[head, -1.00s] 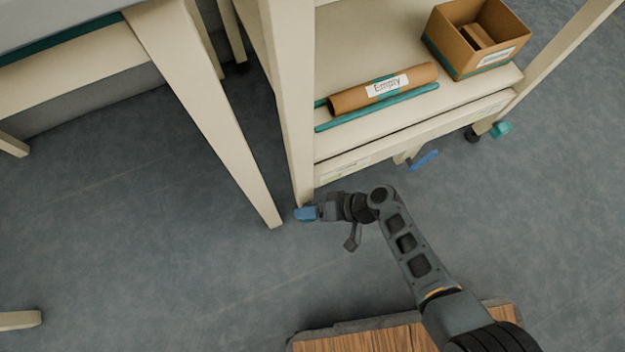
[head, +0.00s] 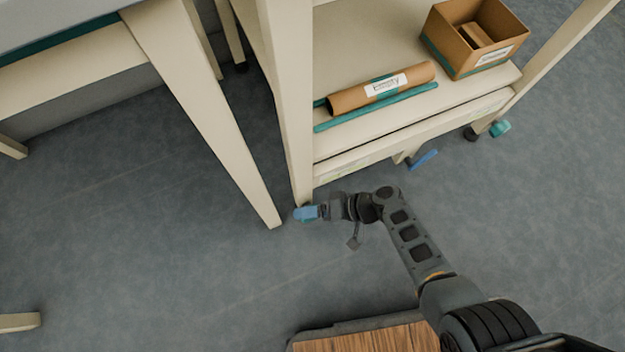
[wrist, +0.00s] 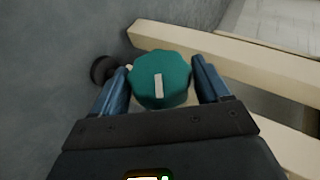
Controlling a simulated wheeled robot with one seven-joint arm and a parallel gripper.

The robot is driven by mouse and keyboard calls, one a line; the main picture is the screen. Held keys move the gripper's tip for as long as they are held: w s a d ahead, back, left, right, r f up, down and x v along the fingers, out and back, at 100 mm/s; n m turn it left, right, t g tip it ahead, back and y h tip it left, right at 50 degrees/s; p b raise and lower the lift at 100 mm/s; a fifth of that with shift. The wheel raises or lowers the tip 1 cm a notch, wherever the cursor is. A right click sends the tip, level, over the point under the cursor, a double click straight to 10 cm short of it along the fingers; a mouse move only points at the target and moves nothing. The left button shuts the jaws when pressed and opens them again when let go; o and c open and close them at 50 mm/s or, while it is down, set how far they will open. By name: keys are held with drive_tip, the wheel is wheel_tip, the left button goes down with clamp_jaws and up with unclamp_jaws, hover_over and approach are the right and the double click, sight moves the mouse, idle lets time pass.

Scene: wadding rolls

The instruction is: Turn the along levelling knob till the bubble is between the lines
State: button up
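A teal scalloped knob (wrist: 160,80) with a white pointer mark shows in the wrist view, low by the foot of the rack's near left leg. In the head view my gripper (head: 306,213) is at that leg's foot and hides most of the knob. Another teal knob (head: 501,128) sits at the rack's right foot. No bubble or lines can be made out in either view.
The cream rack (head: 285,100) carries a brown roll (head: 375,90) with a label and an open cardboard box (head: 475,38). A cream table leg (head: 205,110) stands close on the left. Grey floor is clear in front.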

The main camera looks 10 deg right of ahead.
drive_tip(key=shift+o, duration=1)
drive_tip(key=p+v, duration=0.3)
drive_tip(key=v, duration=0.4)
drive_tip(key=shift+d+r, duration=0.25)
drive_tip(key=shift+d, duration=0.1)
